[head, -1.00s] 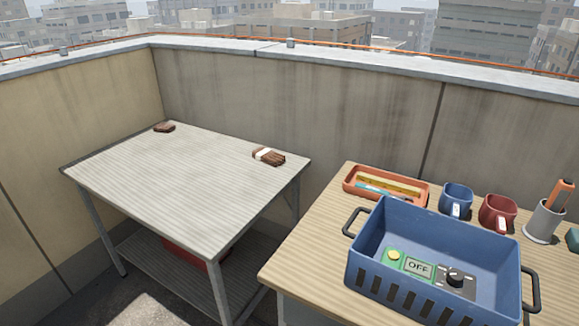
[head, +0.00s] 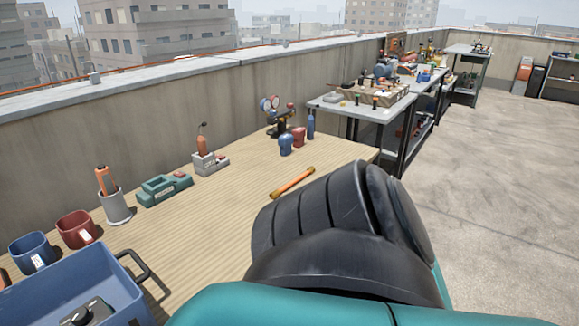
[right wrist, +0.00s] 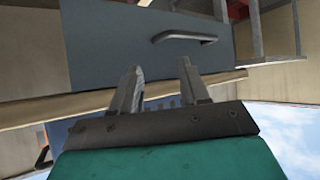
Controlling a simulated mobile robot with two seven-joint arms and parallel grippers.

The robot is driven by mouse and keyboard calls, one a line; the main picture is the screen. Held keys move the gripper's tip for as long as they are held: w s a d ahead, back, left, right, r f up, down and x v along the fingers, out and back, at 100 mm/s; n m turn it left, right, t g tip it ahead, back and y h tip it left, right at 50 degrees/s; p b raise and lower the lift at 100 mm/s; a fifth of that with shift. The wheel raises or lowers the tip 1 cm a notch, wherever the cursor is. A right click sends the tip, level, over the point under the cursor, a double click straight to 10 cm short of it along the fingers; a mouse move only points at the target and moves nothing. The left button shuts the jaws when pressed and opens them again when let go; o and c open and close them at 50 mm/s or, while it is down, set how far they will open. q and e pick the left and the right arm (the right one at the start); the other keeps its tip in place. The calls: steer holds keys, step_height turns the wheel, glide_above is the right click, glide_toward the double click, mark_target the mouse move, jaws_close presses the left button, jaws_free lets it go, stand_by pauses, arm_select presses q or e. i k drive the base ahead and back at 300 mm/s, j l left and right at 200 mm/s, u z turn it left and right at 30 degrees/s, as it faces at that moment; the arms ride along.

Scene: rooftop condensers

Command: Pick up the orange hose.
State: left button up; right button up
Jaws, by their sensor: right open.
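The orange hose (head: 292,183) looks like a short straight orange tube with yellowish ends. It lies on the wooden workbench (head: 215,215) in the head view, just beyond my dark arm link. My right gripper (right wrist: 163,80) shows in the right wrist view, open with nothing between its fingers. It is near a table edge (right wrist: 40,113) and a grey-blue panel with a handle (right wrist: 185,37). The hose cannot be made out in that view. In the head view my arm hides part of the bench, and no gripper shows. My left gripper is not in view.
Left of the hose are a blue crate (head: 60,290), mugs (head: 77,229), an orange-handled tool in a cup (head: 115,205) and a teal device (head: 164,189). Behind it stand a gauge set (head: 280,118) and small blue and red containers (head: 299,137). The floor at right is clear.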

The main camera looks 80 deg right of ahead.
mark_target(274, 194)
steer(key=z, duration=2.6)
steer(key=i+l+u, duration=0.1)
steer(key=u, duration=0.35)
steer(key=l+u, duration=0.15)
steer(key=u, duration=0.35)
steer(key=i+l+u, duration=0.1)
steer(key=u, duration=0.35)
steer(key=l+u, duration=0.3)
steer(key=l, duration=0.15)
steer(key=l+u, duration=0.25)
steer(key=l, duration=0.25)
steer(key=l+u, duration=0.15)
steer(key=l, duration=0.3)
steer(key=k+l+u, duration=0.15)
steer(key=l, duration=0.3)
steer(key=k+l, duration=0.1)
steer(key=l, duration=0.5)
steer(key=k+l, duration=0.1)
steer(key=l, duration=0.45)
steer(key=k+l, duration=0.1)
steer(key=l, duration=0.5)
steer(key=u, duration=0.05)
